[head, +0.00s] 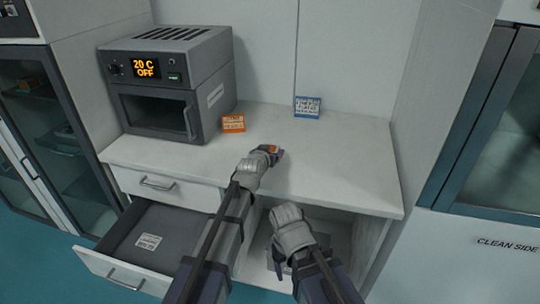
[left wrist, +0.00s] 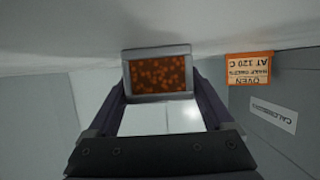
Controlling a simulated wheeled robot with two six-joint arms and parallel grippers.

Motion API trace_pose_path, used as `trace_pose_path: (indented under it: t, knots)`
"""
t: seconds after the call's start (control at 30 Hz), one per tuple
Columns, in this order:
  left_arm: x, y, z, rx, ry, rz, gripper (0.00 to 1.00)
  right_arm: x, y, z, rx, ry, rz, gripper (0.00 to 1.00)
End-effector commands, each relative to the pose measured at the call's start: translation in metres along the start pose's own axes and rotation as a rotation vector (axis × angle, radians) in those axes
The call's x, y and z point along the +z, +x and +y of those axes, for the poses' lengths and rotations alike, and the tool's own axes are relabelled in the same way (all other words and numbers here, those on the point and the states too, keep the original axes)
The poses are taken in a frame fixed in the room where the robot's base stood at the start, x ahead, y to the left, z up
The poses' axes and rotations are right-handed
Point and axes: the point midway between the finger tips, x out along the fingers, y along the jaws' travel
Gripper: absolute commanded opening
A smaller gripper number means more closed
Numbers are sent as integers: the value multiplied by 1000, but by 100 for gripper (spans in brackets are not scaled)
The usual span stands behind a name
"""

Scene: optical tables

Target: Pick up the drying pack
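The drying pack is a small flat packet with a grey rim and orange beads. It shows face-on in the left wrist view (left wrist: 159,73) and as a small orange patch in the head view (head: 268,149). My left gripper (left wrist: 160,88) has one finger against each side of the pack, with no gap showing. In the head view my left gripper (head: 270,153) is over the worktop and covers much of the pack. My right gripper (head: 277,264) hangs low in front of the open space under the worktop; its fingertips are unclear.
A grey oven (head: 170,85) reading "20 C OFF" stands on the worktop (head: 335,155) at left. An orange label card (head: 233,123) and a blue one (head: 307,107) stand towards the back. An open drawer (head: 165,230) juts out at lower left. The worktop's right side is clear.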

Motion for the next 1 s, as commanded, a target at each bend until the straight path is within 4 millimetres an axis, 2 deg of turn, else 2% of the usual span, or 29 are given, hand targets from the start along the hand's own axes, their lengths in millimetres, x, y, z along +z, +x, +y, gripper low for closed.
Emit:
trace_pose_path:
  t: [0.07, 0.6, 0.63, 0.7, 1.0]
  knots:
    - [0, 0, 0, 0, 0, 0, 75, 0, 0, 0, 0, 0, 0, 72]
    - [0, 0, 0, 0, 0, 0, 14, 0, 0, 0, 0, 0, 0, 72]
    - [0, 0, 0, 0, 0, 1, 14, 0, 0, 0, 0, 0, 0, 72]
    - [0, 0, 0, 0, 0, 1, 4, 0, 0, 0, 0, 0, 0, 72]
    - [-6, -2, 0, 0, 0, 1, 4, 0, -6, 1, 0, 0, 0, 72]
